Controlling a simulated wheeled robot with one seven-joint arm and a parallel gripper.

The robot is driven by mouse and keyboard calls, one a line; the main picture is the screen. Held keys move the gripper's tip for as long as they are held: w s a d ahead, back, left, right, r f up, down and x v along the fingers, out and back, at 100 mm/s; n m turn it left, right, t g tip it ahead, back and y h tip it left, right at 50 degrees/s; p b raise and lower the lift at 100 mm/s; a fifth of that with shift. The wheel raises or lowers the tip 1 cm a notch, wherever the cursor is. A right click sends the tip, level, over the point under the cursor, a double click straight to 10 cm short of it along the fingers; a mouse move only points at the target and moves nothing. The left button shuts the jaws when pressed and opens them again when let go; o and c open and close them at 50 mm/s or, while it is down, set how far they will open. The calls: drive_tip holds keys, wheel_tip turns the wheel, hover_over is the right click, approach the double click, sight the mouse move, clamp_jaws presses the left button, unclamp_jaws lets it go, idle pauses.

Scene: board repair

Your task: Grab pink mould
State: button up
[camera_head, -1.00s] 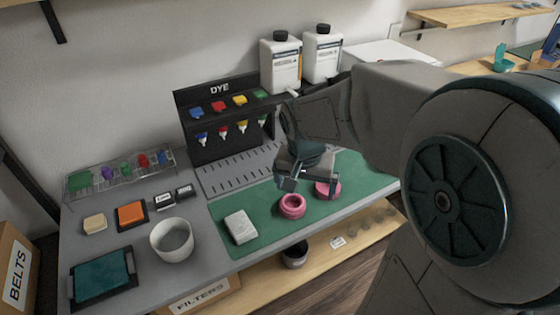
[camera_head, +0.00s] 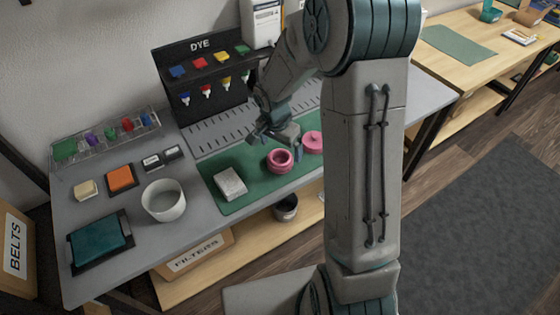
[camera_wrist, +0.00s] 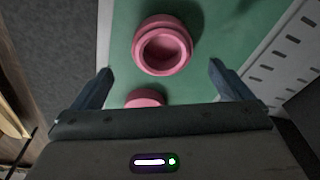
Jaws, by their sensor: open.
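A pink ring-shaped mould (camera_head: 279,160) with a round hollow sits on the green mat (camera_head: 240,203). A second, flatter pink round piece (camera_head: 312,142) lies to its right, near my arm. My gripper (camera_head: 277,142) is above the mat, just behind the ring-shaped mould. In the wrist view, my gripper (camera_wrist: 155,82) is open and empty. The ring-shaped mould (camera_wrist: 162,46) lies ahead of the fingertips there, roughly centred between them. The other pink piece (camera_wrist: 146,98) shows between the fingers, partly hidden by the gripper body.
A white block (camera_head: 230,184) lies left on the mat, and a white bowl (camera_head: 163,201) stands farther left. The black dye rack (camera_head: 205,85) and slotted grey plate (camera_head: 212,133) are behind. A lower wooden shelf (camera_head: 240,250) runs below the front edge.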

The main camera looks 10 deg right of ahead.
sight(281, 162)
drive_tip(key=shift+w+f, duration=0.15)
drive_tip(key=shift+f, duration=1.3)
drive_tip(key=shift+w+f, duration=0.1)
drive_tip(key=shift+f, duration=1.35)
drive_tip(key=c, duration=1.1)
